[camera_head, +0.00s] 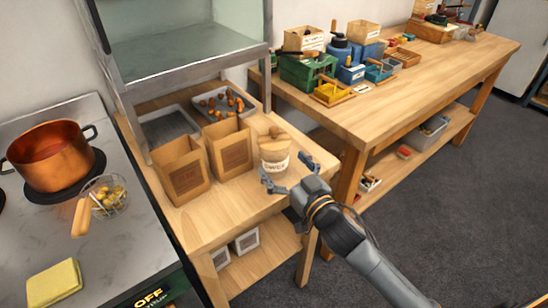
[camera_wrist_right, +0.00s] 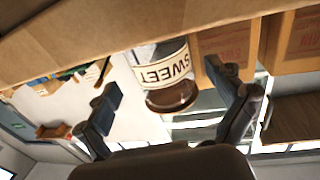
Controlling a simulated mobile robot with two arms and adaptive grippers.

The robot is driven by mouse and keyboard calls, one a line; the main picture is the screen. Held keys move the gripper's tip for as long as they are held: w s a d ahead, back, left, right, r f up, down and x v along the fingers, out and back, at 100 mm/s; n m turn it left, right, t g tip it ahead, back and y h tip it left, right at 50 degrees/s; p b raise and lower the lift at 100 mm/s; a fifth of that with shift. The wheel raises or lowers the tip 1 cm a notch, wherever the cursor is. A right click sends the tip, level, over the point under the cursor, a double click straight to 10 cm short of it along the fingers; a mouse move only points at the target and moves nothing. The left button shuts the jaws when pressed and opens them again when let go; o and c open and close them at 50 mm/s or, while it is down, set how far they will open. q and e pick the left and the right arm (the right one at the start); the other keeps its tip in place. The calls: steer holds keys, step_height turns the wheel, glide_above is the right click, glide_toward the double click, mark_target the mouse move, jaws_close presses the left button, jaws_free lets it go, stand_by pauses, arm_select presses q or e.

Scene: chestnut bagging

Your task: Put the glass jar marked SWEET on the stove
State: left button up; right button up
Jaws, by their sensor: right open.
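The glass jar marked SWEET (camera_head: 274,166) stands upright on the wooden side table (camera_head: 255,195), near its right edge; it has a brown top and a pale label. In the right wrist view the jar (camera_wrist_right: 160,72) appears upside down, its label readable, between the two spread fingers. My right gripper (camera_head: 289,176) is open at the jar's near side, with no visible grip on it; it also shows in the wrist view (camera_wrist_right: 166,88). The stove (camera_head: 110,236) is at the left. My left gripper is out of view.
A copper pot (camera_head: 50,158), a wire basket with a wooden handle (camera_head: 104,197) and a yellow sponge (camera_head: 54,283) occupy the stove. The stove's front middle is bare.

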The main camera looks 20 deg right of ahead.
mark_target(281, 163)
steer(key=x, duration=0.3)
steer(key=shift+w+a+r, duration=0.1)
steer(key=shift+w+a, duration=0.05)
steer(key=shift+w, duration=0.45)
steer(key=c, duration=1.5)
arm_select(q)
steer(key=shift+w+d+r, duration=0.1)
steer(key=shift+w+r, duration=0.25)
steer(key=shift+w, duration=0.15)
arm_select(e)
steer(key=shift+c, duration=0.5)
